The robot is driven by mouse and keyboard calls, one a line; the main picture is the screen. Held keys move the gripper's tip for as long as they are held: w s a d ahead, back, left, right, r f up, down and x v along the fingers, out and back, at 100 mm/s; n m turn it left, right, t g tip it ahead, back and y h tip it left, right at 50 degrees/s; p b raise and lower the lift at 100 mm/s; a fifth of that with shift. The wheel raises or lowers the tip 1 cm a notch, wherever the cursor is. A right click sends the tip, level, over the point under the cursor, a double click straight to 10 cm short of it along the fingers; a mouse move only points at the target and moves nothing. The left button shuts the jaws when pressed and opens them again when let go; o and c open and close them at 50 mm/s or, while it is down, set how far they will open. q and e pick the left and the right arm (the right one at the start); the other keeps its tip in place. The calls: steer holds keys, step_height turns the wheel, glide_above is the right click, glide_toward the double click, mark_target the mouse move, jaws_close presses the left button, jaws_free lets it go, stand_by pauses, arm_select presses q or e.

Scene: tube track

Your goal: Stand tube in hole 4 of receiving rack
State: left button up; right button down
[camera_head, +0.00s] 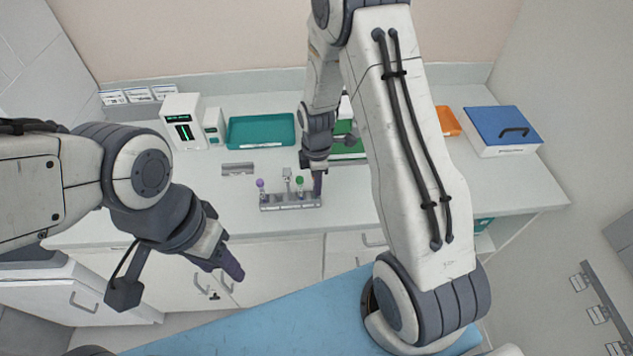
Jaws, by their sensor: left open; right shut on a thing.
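A grey rack (290,205) stands near the counter's front edge. A purple-capped tube (260,184) stands at its left end and a green-capped tube (300,181) stands right of the middle. My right gripper (317,184) points down over the rack's right end, shut on a tube that its fingers hide. I cannot tell whether that tube is in a hole or above one. My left gripper (225,264) is open and empty, in front of the counter and apart from the rack. Hole numbers are too small to read.
A small grey block (238,169) lies behind the rack to the left. A teal tray (261,131), a white device with a display (184,121), an orange tray (448,121) and a blue-lidded box (502,130) stand further back. The counter left of the rack is clear.

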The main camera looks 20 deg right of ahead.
steer(key=c, duration=0.7)
jaws_free()
steer(key=shift+o, duration=0.2)
step_height(320, 180, up, 10)
steer(key=shift+r+b, duration=0.25)
steer(key=shift+b, duration=0.95)
steer(key=s+a+r+m+b, duration=0.2)
steer(key=s+a+r+m, duration=0.2)
steer(key=s+a, duration=0.6)
steer(key=s+a+m+y+b, duration=0.1)
steer(key=s+a+m, duration=0.3)
steer(key=s, duration=0.9)
steer(key=shift+s+a+r+m+b, duration=0.2)
steer(key=shift+s+r+m+b, duration=0.05)
steer(key=shift+s+m+b, duration=0.1)
